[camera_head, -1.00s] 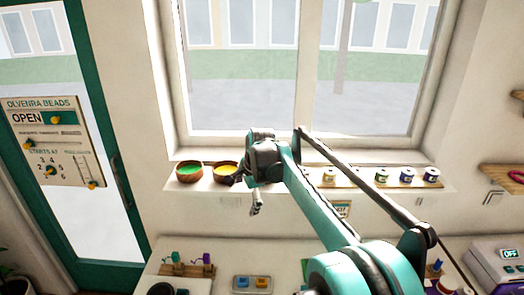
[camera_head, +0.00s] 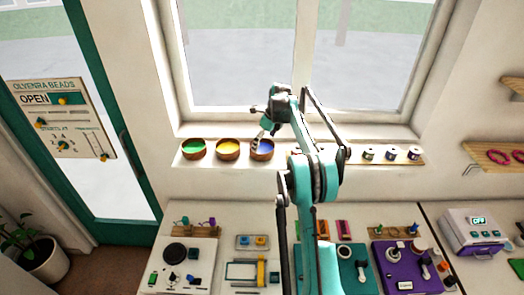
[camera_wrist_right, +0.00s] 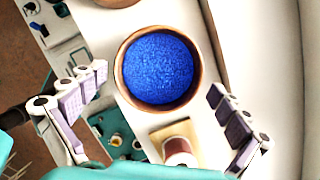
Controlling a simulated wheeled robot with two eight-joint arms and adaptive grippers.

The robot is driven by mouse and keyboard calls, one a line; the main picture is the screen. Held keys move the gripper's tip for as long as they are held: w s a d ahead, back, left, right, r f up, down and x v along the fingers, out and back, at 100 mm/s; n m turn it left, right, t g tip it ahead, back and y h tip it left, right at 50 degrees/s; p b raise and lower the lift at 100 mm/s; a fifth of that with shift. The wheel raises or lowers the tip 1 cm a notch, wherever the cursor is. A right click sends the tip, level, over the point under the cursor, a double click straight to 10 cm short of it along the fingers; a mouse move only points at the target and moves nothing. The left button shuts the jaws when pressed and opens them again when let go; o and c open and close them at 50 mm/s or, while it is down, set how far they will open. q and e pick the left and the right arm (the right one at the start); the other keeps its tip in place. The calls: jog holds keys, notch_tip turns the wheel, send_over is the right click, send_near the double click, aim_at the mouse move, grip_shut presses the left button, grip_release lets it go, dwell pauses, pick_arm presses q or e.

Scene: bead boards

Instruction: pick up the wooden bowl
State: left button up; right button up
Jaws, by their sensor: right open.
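Three wooden bowls stand in a row on the window sill. One holds green beads (camera_head: 194,149), one yellow beads (camera_head: 228,149) and one blue beads (camera_head: 264,152). My right gripper (camera_head: 261,128) is above the blue-bead bowl and partly covers it. In the right wrist view the blue-bead bowl (camera_wrist_right: 120,70) lies between the two spread fingers of this gripper (camera_wrist_right: 157,84). The gripper is open and empty, with a gap to the bowl on each side. My left gripper is not in view.
A wooden block with a small jar (camera_wrist_right: 180,152) is close beside the blue-bead bowl. Several jars (camera_head: 391,154) stand further right on the sill. The window (camera_head: 240,55) is behind the bowls. A white counter (camera_head: 215,213) with bead boards is below.

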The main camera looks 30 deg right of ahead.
aim_at(262, 150)
jog(key=shift+x, duration=1.4)
jog(key=c, duration=0.9)
jog(key=shift+r, duration=0.1)
